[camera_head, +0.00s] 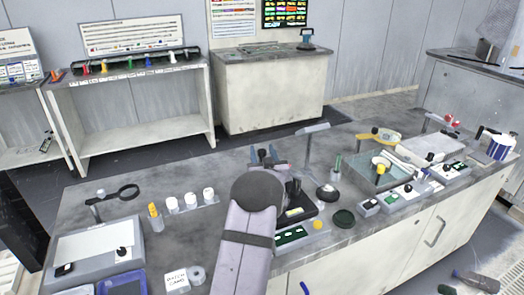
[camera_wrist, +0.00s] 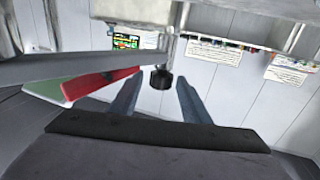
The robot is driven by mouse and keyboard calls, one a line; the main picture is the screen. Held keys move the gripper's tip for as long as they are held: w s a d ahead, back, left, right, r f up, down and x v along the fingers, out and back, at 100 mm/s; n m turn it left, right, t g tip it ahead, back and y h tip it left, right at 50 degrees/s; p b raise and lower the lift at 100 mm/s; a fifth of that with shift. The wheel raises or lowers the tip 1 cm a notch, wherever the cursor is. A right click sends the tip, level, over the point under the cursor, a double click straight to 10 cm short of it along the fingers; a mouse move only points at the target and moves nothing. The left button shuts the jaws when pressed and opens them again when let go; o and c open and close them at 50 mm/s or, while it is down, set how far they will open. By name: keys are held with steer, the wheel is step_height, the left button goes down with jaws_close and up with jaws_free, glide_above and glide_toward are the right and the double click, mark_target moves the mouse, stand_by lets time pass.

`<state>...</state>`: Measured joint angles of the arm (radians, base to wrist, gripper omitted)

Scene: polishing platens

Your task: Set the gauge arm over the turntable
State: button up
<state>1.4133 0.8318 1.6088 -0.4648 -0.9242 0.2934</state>
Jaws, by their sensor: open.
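My gripper (camera_head: 266,160) is open over the bench, its two blue-grey fingers apart; they also show in the wrist view (camera_wrist: 157,98). A grey bar (camera_wrist: 80,67), likely the gauge arm, crosses the left of the wrist view. A black knob (camera_wrist: 161,78) at its right end lies between the fingers in the picture; I see no contact. A thin post with a pale flat top (camera_head: 312,129) stands right of my gripper in the head view; I cannot tell if it is the same part. A round dark-and-white piece (camera_head: 326,193), possibly the turntable, sits at its right.
White-capped bottles (camera_head: 190,201) and a magnifier stand (camera_head: 117,193) are to the left. A dark green disc (camera_head: 343,218), a glass-sided tray (camera_head: 372,178) and small control boxes crowd the right. A red strip (camera_wrist: 100,84) shows beside the fingers. Bare bench lies behind the bottles.

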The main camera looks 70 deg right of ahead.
steer(key=shift+w+d, duration=0.2)
steer(key=shift+d, duration=0.05)
jaws_close()
steer(key=shift+a, duration=0.15)
steer(key=shift+a+n+t+y+p, duration=0.3)
steer(key=shift+a+n+t+y, duration=0.3)
steer(key=shift+a+n+t, duration=0.25)
steer(key=shift+s+a+n+t+y, duration=0.65)
steer(key=shift+a+n+t+y, duration=0.55)
steer(key=shift+a+n+y, duration=1)
steer(key=shift+s+a+n+t+y, duration=0.7)
steer(key=shift+a+n+t+y, duration=0.6)
steer(key=shift+a+y, duration=1.05)
steer(key=shift+s+a+n+t+y, duration=0.65)
steer(key=shift+a+n+t+y, duration=0.8)
steer(key=shift+y, duration=1.4)
steer(key=shift+a+n+g, duration=0.15)
steer(key=shift+n+g, duration=0.15)
